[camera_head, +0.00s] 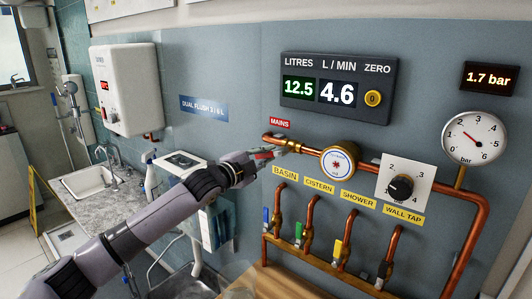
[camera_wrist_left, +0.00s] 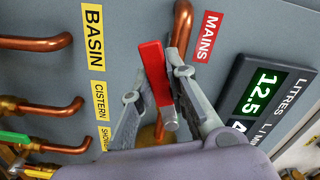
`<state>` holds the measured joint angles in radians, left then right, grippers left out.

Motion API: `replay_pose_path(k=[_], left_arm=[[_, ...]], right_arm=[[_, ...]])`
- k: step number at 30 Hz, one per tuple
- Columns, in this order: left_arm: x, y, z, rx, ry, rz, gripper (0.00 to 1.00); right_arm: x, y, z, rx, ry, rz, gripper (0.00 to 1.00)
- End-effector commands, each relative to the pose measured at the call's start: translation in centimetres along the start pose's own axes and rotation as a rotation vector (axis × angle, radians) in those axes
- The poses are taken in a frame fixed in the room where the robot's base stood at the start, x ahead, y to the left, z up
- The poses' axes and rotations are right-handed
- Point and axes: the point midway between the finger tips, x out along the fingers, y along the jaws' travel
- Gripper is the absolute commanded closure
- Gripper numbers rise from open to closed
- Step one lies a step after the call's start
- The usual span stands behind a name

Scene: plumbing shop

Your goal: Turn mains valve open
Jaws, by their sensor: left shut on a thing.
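The mains valve (camera_head: 290,146) is a brass fitting in the copper pipe under the red MAINS label (camera_head: 280,123) on the wall panel. My left gripper (camera_head: 268,152) is at the valve's left side, with its arm reaching in from the lower left. In the left wrist view the valve's red lever (camera_wrist_left: 155,73) lies between the two fingers of the gripper (camera_wrist_left: 161,88), which are shut on it. The head view shows only a little red between the fingers. The lever's exact angle to the pipe is hard to tell. My right gripper is out of view.
A display (camera_head: 337,88) reads 12.5 litres and 4.6 L/min. The gauge (camera_head: 474,138) stands beneath a 1.7 bar readout (camera_head: 489,78). A round meter (camera_head: 340,161) and black dial (camera_head: 401,187) sit right of the valve. Several branch pipes with coloured levers run below.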

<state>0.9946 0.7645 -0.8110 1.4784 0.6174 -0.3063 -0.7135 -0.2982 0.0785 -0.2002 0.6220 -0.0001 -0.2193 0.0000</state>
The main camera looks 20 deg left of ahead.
Motion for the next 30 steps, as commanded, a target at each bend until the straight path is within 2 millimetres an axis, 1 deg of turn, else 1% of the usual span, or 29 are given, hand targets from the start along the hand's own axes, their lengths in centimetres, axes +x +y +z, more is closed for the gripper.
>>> replay_pose_path(k=[1,3,12,18,30], left_arm=[[0.0,-0.6,-0.2,0.038,0.0,0.001,1.0],[0.0,-0.8,-0.3,0.086,0.0,0.001,1.0],[0.0,-1.3,-0.5,0.228,0.0,0.0,1.0],[0.0,-1.3,-0.6,0.267,0.0,0.001,1.0],[0.0,-1.2,-0.6,0.274,0.0,0.001,1.0]], right_arm=[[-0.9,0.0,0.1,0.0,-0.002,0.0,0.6],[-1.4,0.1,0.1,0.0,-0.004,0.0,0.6],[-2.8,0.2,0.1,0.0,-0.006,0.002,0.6],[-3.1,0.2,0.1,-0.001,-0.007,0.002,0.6],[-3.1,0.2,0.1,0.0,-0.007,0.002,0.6]])
